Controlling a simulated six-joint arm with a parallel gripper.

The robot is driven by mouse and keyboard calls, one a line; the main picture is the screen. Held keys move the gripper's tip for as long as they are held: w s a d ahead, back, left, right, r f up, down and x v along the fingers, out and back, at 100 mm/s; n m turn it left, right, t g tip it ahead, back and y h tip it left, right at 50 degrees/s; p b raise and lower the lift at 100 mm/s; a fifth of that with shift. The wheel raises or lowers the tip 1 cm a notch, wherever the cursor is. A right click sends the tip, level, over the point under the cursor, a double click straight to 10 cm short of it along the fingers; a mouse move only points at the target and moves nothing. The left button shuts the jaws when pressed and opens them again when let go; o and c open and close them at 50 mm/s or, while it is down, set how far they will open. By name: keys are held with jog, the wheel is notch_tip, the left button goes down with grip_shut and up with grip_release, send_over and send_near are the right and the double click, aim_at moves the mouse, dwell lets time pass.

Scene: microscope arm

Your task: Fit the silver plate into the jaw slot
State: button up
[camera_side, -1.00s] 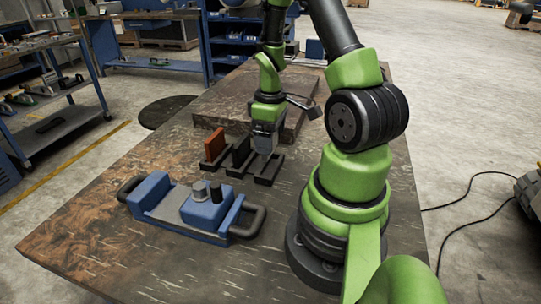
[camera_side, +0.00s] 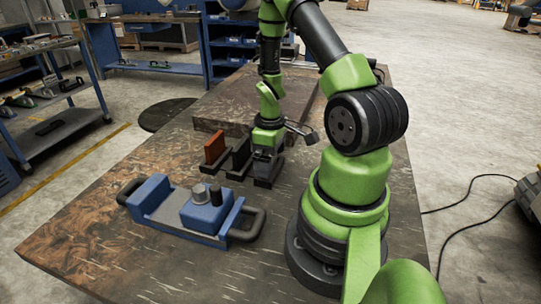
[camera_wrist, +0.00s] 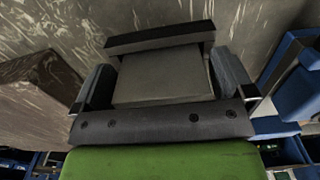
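The silver plate (camera_wrist: 163,77) stands in the rightmost black holder; the wrist view shows its grey face, while my gripper mostly hides it in the side view. My gripper (camera_side: 265,168) is down over that holder. In the wrist view its fingers (camera_wrist: 163,88) stand wide apart, one close to each side of the plate. I see no clear grip on the plate. The blue vise-like fixture with the jaws (camera_side: 208,213) lies on the table at the front left, with a grey bed and black end handles. Its slot is not clearly visible.
An orange-red plate (camera_side: 215,146) and a black plate (camera_side: 241,153) stand in holders left of my gripper. A raised brown block (camera_side: 230,112) is behind them. The table (camera_side: 100,235) is bare around the fixture.

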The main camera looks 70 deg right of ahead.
notch_tip(320, 180, up, 12)
jog(key=w+a+r+m+t, duration=0.2)
jog(key=w+a+r+t, duration=0.1)
jog(key=a+r, duration=0.7)
jog(key=s+a+r+m+t+y, duration=0.1)
jog(key=s+a+r+t, duration=0.3)
jog(key=a, duration=0.6)
notch_tip(320, 180, up, 2)
jog(key=shift+s+a+r+m+y, duration=0.1)
jog(key=shift+s+a+m+y, duration=0.3)
jog(key=shift+s, duration=0.85)
